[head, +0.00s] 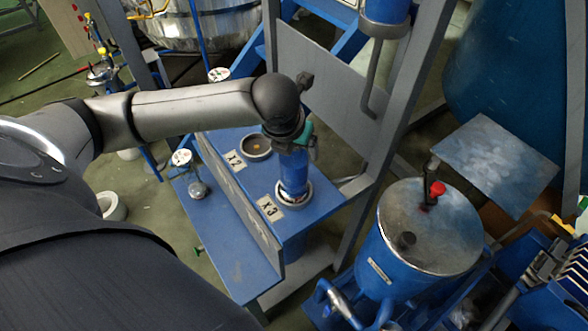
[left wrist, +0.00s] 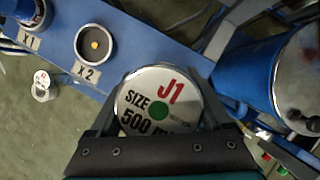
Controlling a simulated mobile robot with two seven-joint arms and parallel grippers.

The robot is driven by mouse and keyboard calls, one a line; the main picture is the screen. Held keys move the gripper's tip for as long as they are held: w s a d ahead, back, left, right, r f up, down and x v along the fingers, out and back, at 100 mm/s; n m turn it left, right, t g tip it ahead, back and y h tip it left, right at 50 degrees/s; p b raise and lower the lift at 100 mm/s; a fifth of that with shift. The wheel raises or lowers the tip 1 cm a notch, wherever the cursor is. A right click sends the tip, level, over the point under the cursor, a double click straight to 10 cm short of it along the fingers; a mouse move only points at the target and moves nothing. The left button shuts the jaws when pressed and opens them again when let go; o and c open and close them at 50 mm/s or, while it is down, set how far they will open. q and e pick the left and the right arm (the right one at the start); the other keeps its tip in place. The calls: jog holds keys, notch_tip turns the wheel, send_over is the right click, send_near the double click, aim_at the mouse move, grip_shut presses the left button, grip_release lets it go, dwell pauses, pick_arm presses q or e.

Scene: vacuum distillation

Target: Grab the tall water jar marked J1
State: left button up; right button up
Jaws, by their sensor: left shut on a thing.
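The tall jar J1 is a blue cylinder (head: 294,174) in the head view. It stands upright in the round holder (head: 296,203) by the label X3. In the left wrist view its white lid (left wrist: 158,100) reads "J1", "SIZE 500", with a green dot. My left gripper (head: 296,143) comes down from above and is shut on the jar near its top, with a finger on either side of the lid. The gripper hides the lid in the head view. My right gripper is in neither view.
The holder at X2 (head: 256,147) has no jar. Another blue jar (left wrist: 25,10) stands by X1. A grey frame post (head: 385,130) and a large blue tank (head: 420,245) stand to the right.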

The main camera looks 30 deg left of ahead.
pick_arm(q)
grip_shut()
jog(key=shift+w+r, duration=0.1)
jog(key=shift+r, duration=0.15)
dwell(0.3)
